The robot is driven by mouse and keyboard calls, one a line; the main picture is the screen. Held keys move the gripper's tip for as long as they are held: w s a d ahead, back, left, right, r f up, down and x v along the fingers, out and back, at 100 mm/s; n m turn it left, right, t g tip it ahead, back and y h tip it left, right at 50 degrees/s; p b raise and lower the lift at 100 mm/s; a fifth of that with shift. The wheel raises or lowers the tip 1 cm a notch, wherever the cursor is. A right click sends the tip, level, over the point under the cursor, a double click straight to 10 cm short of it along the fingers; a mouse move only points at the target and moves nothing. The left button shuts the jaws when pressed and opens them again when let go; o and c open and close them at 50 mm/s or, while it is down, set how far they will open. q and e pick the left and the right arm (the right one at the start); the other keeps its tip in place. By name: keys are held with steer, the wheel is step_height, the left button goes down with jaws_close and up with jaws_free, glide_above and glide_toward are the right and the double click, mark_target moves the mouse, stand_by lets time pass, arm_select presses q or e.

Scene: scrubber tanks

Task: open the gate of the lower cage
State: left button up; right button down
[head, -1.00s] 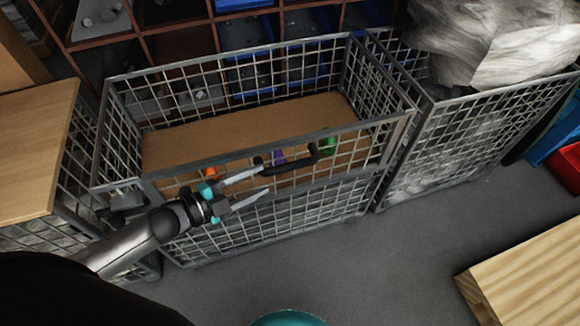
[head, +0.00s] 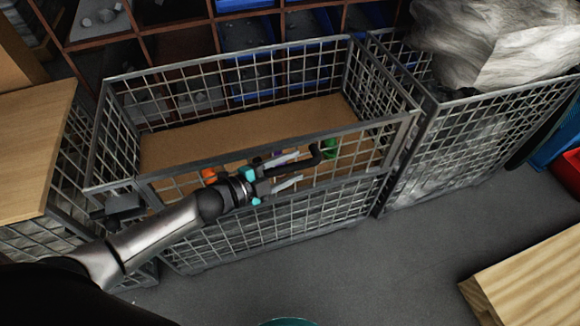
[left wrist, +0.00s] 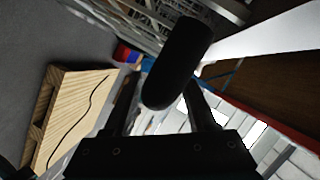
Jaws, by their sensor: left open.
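The wire-mesh cage (head: 225,62) stands in the middle of the head view, with a brown floor inside. Its front has an upper gate panel with a grey top bar (head: 372,124), which looks closed. A black handle (head: 317,153) sits on that panel. My left gripper (head: 297,168) is open in front of the gate, its two fingers reaching to the handle. In the left wrist view the dark handle (left wrist: 178,62) shows large between the fingers; whether they touch it I cannot tell. My right gripper is in neither view.
An orange item (head: 209,175) and a green item (head: 302,149) show inside the cage. Another cage (head: 480,130) with a grey wrapped load (head: 490,40) adjoins on the right. A wooden block (head: 530,275) lies front right.

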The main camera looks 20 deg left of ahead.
arm_select(q)
jaws_close()
stand_by(0.3)
stand_by(1.1)
